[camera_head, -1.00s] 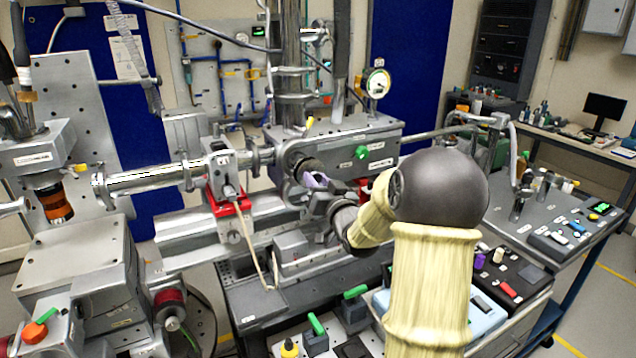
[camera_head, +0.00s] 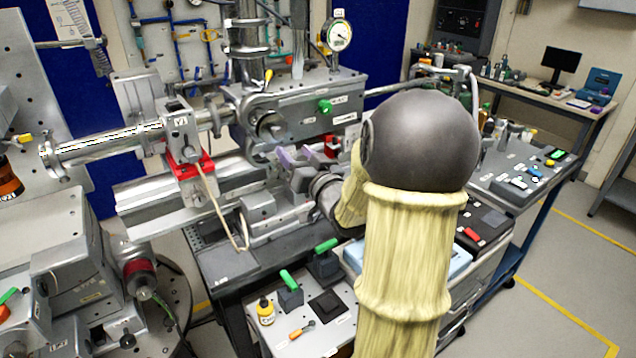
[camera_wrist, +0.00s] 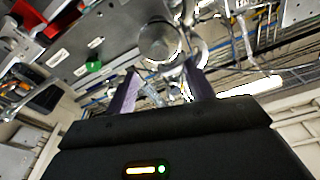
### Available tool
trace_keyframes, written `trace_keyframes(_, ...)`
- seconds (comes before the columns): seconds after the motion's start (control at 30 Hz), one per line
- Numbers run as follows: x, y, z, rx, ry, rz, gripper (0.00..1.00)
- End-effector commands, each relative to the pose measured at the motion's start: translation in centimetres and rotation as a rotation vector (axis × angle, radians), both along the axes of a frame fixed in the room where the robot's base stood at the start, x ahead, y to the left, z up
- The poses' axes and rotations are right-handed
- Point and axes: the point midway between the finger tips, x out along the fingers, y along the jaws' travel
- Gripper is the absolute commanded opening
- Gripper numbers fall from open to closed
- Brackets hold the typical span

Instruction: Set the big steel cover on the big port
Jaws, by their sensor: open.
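The big port (camera_head: 268,123) is a round steel fitting on the front left end of the grey chamber box. In the wrist view a shiny round steel face with a bright rim (camera_wrist: 160,42) shows just beyond the fingers. I cannot tell whether it is the big steel cover seated on the port or the bare port. No separate big cover is clearly seen elsewhere. My gripper (camera_wrist: 163,82) has two purple fingers spread apart with nothing between them. In the head view my gripper (camera_head: 288,158) is below and right of the port, partly hidden by my arm.
A steel beam tube (camera_head: 105,145) and a red-clamped mount (camera_head: 187,160) stand left of the port. A pressure gauge (camera_head: 338,35) rises behind. A bench with green-handled tools (camera_head: 290,282) and a yellow bottle (camera_head: 265,310) lies below.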

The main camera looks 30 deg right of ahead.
Motion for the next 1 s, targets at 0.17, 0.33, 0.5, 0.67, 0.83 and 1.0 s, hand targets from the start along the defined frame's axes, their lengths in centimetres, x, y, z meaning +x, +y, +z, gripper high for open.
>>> trace_keyframes(0.17, -3.7, 0.0, -0.7, -0.001, 0.0, -0.003, 0.53)
trace_keyframes(0.33, -6.9, 0.1, -1.2, 0.0, 0.001, -0.003, 0.53)
trace_keyframes(0.5, -8.9, 0.1, -1.4, -0.001, 0.001, -0.001, 0.53)
trace_keyframes(0.67, -9.3, 0.1, -1.4, 0.0, 0.0, 0.001, 0.53)
trace_keyframes(0.83, -9.3, 0.1, -1.4, 0.0, 0.0, 0.001, 0.53)
trace_keyframes(1.0, -9.2, 0.1, -1.4, 0.0, 0.0, 0.001, 0.53)
